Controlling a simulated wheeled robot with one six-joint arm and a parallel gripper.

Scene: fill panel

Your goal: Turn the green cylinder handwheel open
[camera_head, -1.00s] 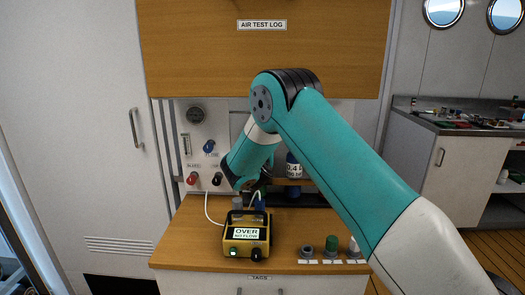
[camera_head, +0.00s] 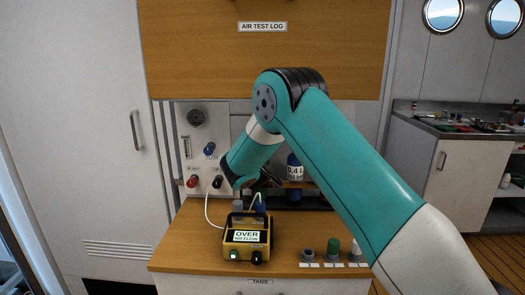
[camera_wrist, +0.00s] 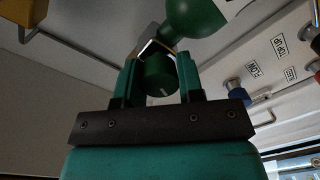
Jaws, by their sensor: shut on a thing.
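In the wrist view, a dark green round handwheel (camera_wrist: 159,76) with a pale mark on its face sits between the two fingers of my gripper (camera_wrist: 160,77). The fingers are shut on its sides. The green cylinder (camera_wrist: 192,18) is just beyond it, cut off by the top edge. In the head view, my gripper (camera_head: 264,181) is small and dark, low in front of the panel; my arm hides much of that area, and I cannot make out the handwheel there.
A yellow meter (camera_head: 246,238) reading "OVER NO FLOW" stands on the wooden counter (camera_head: 190,245). The panel has a blue knob (camera_head: 209,149), a red knob (camera_head: 192,181) and a black knob (camera_head: 217,182). A blue bottle (camera_head: 294,170) and a green-topped piece (camera_head: 332,246) are to the right.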

